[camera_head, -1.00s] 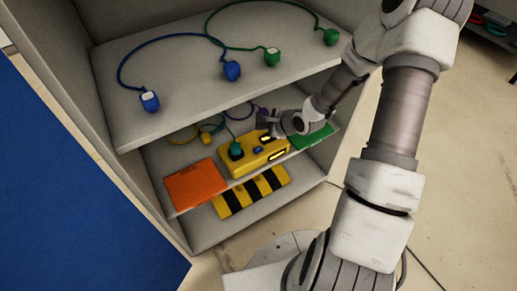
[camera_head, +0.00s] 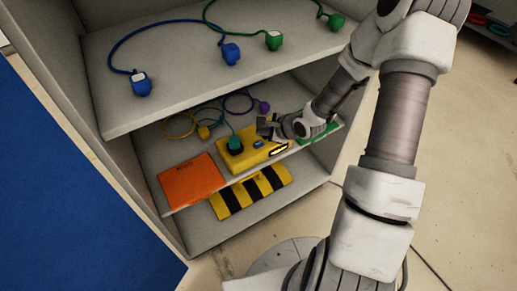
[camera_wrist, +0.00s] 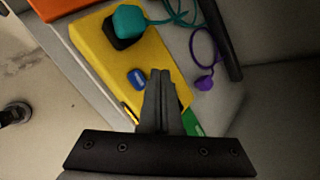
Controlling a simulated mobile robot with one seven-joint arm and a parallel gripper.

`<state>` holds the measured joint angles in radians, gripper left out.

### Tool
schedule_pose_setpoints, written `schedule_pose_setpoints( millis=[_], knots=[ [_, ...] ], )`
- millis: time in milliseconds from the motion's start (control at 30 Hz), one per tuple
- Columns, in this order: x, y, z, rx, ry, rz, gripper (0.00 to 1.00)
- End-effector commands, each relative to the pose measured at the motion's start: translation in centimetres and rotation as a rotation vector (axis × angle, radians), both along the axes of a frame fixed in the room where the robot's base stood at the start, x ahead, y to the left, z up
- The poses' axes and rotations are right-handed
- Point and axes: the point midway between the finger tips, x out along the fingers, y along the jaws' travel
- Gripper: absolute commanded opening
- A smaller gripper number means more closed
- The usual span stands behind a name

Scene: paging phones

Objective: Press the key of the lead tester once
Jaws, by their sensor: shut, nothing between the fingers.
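The lead tester is a yellow box (camera_head: 234,161) on the lower shelf, also in the wrist view (camera_wrist: 104,50). Its blue key (camera_head: 258,144) is on its top face and shows clear in the wrist view (camera_wrist: 137,79). A teal plug (camera_wrist: 130,19) sits in a black socket on the box; its lead trails off behind. My gripper (camera_wrist: 161,72) is shut and empty, its fingertips over the box top, just right of the key in the wrist view. I cannot tell their height above the box. In the head view my gripper (camera_head: 266,127) is just behind the key.
An orange panel (camera_head: 190,181) lies left of the tester and a green one (camera_head: 318,133) right. Yellow (camera_head: 204,132) and purple (camera_head: 264,107) plugs lie behind. The upper shelf (camera_head: 165,98), with blue and green leads, overhangs. A black-and-yellow striped block (camera_head: 242,200) is below.

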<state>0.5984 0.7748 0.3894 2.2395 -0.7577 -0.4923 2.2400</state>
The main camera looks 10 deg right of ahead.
Motion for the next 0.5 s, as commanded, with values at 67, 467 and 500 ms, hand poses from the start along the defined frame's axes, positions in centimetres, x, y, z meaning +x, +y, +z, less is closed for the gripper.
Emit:
schedule_pose_setpoints(
  millis=[67,467,500],
  knots=[
    [0.0,0.0,-1.5,0.001,0.002,-0.001,0.00],
    [0.0,0.0,-2.7,0.001,0.000,0.001,0.00],
    [0.0,0.0,-2.7,0.001,0.000,0.001,0.00]
  ],
)
